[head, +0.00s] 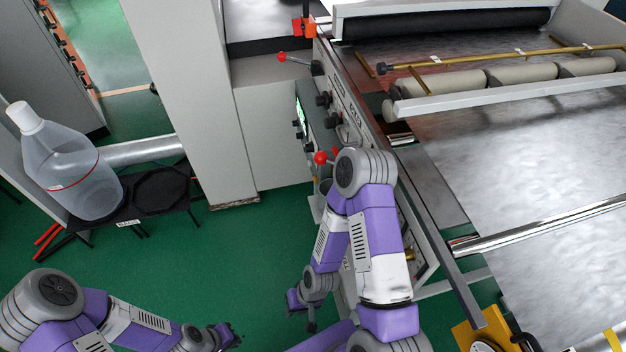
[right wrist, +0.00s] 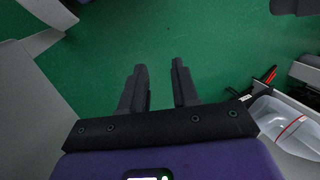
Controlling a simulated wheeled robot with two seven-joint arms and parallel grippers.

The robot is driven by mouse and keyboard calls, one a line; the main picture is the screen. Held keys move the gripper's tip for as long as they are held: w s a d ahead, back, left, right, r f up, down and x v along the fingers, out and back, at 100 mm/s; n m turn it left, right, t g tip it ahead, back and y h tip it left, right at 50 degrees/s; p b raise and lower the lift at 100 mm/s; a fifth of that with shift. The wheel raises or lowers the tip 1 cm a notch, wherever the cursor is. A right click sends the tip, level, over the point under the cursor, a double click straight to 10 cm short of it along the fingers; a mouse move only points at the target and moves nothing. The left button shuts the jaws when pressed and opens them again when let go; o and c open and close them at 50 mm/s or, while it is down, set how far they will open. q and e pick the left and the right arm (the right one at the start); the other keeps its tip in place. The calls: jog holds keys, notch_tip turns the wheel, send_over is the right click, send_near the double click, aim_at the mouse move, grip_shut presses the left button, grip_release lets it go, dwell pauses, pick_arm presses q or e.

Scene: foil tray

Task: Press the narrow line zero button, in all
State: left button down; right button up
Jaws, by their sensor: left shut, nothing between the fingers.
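The machine's side panel (head: 345,105) is seen at a steep angle in the head view, with several dark knobs (head: 323,99) and red-ball levers (head: 282,57) along it. A small green-lit display (head: 299,122) shows at its left edge. I cannot pick out or read the narrow line zero button; my right arm covers part of the panel. My right gripper (head: 300,301) hangs low beside the machine, over the green floor. In the right wrist view its fingers (right wrist: 158,70) are apart and empty. My left gripper (head: 231,336) is low at the bottom left, shut and empty, away from the machine.
A large clear bottle (head: 70,170) stands on a black stand (head: 160,191) at the left; the bottle also shows in the right wrist view (right wrist: 290,128). A grey cabinet (head: 195,100) stands behind. Metal foil (head: 530,160) covers the machine bed. Green floor (head: 240,240) between is clear.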

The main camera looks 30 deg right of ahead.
grip_shut()
dwell(1.4)
